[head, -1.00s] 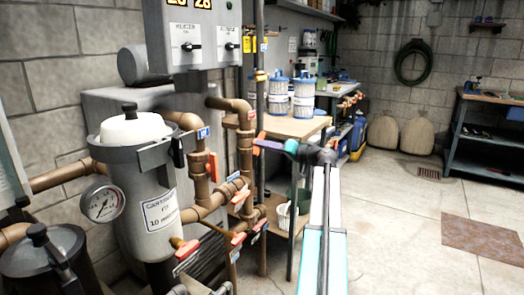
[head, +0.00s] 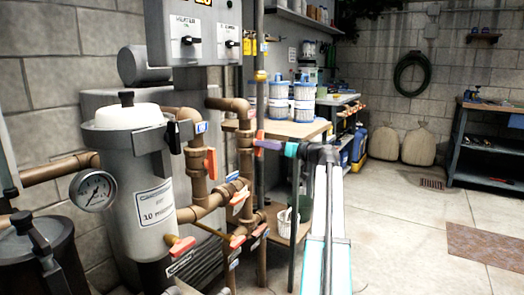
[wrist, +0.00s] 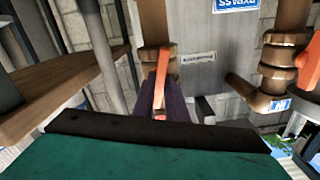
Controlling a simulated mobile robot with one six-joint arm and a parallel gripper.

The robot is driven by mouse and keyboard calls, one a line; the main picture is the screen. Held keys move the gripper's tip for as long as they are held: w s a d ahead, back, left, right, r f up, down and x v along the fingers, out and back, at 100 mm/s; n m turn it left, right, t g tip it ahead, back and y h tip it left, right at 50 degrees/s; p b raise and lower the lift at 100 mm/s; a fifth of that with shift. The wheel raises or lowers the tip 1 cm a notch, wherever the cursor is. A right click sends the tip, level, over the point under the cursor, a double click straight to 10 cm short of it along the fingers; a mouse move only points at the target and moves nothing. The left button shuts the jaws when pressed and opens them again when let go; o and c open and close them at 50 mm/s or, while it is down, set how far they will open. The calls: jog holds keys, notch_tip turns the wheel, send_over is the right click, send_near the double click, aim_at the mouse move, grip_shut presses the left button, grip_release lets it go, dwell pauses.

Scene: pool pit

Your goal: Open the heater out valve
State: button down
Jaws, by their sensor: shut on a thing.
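My gripper (head: 264,144) is at the right-hand vertical copper pipe (head: 245,165) in the head view. Its purple fingers (wrist: 160,105) are shut on a red-orange valve handle (wrist: 163,68) in the wrist view. The handle's red end also shows at the fingertips in the head view (head: 259,136). In the wrist view the handle runs from the copper pipe (wrist: 154,22) down between the fingers, and its lower part is partly hidden by them. A small tag (wrist: 198,58) sits beside it, too small to read.
Other red-handled valves (head: 210,163) are close by on the copper pipes. A filter housing (head: 140,190) with a gauge (head: 92,190) stands left, under a control box (head: 188,35). A wooden-topped table (head: 285,128) with filter cartridges is behind. Floor to the right is open.

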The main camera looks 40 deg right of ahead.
jog(key=shift+w+n+b, duration=0.15)
jog(key=shift+n+b, duration=1.45)
jog(key=shift+b, duration=0.95)
jog(key=shift+r+n, duration=0.15)
jog(key=shift+n, duration=0.15)
jog(key=c, duration=1.7)
grip_release()
jog(key=shift+s, duration=0.2)
jog(key=shift+v, duration=3.4)
